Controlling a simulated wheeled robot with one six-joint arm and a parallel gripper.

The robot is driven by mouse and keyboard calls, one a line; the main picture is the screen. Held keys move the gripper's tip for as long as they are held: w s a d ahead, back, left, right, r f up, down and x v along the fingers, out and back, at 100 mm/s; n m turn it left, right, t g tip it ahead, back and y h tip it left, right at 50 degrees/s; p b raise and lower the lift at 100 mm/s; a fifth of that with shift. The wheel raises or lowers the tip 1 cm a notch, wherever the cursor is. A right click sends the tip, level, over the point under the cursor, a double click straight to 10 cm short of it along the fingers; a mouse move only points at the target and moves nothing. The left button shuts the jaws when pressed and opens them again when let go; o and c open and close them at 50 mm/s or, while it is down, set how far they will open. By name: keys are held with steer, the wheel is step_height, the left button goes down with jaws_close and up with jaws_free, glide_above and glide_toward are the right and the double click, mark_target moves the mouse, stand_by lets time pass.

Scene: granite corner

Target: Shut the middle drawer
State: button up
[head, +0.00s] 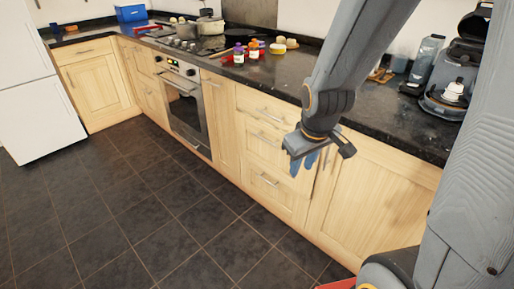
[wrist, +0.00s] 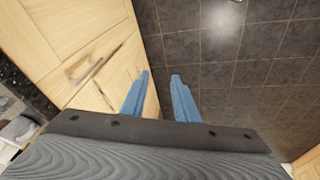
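A stack of pale wooden drawers with metal bar handles is in the counter front in the head view. The middle drawer (head: 254,144) sits between the top drawer (head: 252,105) and the bottom drawer (head: 264,192). Wooden fronts with handles lie left of the fingers there.
A dark granite worktop (head: 385,110) runs above the cabinets, with jars (head: 253,49) and a coffee machine (head: 452,90) on it. An oven (head: 182,100) is left of the drawers. The dark tiled floor (head: 150,220) in front is clear.

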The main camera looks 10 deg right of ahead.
steer(key=w+d+f+n+t+y+b, duration=0.1)
steer(key=w+f+n+t+b, duration=0.35)
steer(key=w+f+b, duration=0.5)
steer(key=w+f+n+t+b, duration=0.35)
steer(key=w+n+b, duration=0.25)
steer(key=w, duration=0.6)
steer(key=n+t+y+b, duration=0.25)
steer(key=n+b, duration=0.25)
steer(key=b, duration=0.3)
glide_toward(264, 140)
steer(key=w+f+n+t+y+b, duration=0.35)
steer(key=f+n+t+b, duration=0.2)
steer(key=n+b, duration=0.5)
steer(key=shift+m+h, duration=0.3)
steer(key=shift+m, duration=0.6)
steer(key=b+x, duration=0.1)
steer(key=x, duration=0.1)
steer(key=b+x, duration=0.1)
steer(key=x, duration=0.2)
steer(key=b+x, duration=0.1)
steer(key=x, duration=0.1)
steer(key=shift+w+r, duration=0.1)
steer(key=shift+r, duration=0.2)
jaws_close()
